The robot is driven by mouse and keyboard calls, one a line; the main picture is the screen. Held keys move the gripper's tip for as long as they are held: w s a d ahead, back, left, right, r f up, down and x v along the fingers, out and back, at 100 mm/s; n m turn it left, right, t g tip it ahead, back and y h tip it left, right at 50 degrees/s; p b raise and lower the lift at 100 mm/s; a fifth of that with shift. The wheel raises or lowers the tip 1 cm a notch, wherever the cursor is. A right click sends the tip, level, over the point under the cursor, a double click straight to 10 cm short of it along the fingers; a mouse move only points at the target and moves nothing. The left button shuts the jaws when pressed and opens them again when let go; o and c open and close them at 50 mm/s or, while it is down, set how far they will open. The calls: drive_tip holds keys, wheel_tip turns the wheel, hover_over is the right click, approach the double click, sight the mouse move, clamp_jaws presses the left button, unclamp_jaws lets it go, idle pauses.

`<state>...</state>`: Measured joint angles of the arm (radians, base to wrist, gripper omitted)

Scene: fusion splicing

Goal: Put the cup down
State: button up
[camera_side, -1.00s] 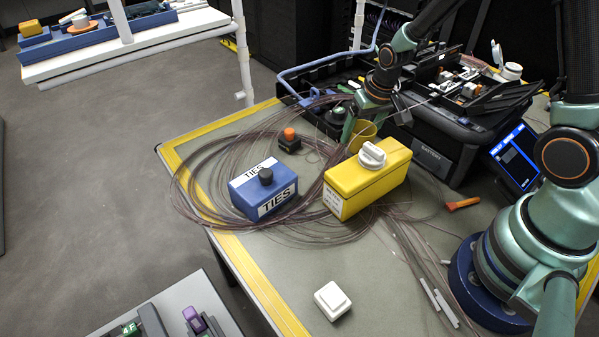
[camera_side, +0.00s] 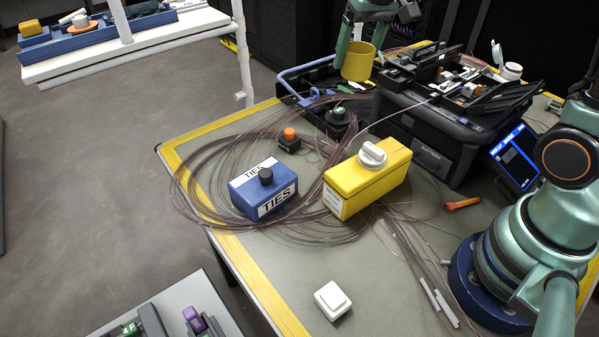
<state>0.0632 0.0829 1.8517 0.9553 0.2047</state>
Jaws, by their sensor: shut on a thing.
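A yellow cup (camera_side: 357,64) hangs upright in the air over the rear of the table. My gripper (camera_side: 362,42) is above it, shut on it near its rim, with a green finger on the left side and another at the right. The cup is in front of the open black tool tray with the blue handle in the picture, clear of the table top. The exact contact of the fingers is too small to see.
A yellow box with a white knob (camera_side: 368,178), a blue TIES box (camera_side: 263,190) and coiled fibre (camera_side: 196,170) occupy the table's middle. A black splicer case (camera_side: 430,140) stands right of the cup. The front table has free room around a white block (camera_side: 332,300).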

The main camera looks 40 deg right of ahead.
drive_tip(key=w+a+r+n, duration=0.2)
drive_tip(key=w+a, duration=0.8)
drive_tip(key=w, duration=0.1)
drive_tip(key=w+a+f+n+y, duration=0.1)
drive_tip(key=w+a, duration=0.2)
drive_tip(key=a, duration=0.4)
drive_tip(key=w+a+f+n, duration=0.2)
drive_tip(key=a, duration=0.5)
wheel_tip(320, 180, down, 20)
drive_tip(key=shift+d+r, duration=0.1)
drive_tip(key=shift+r, duration=0.05)
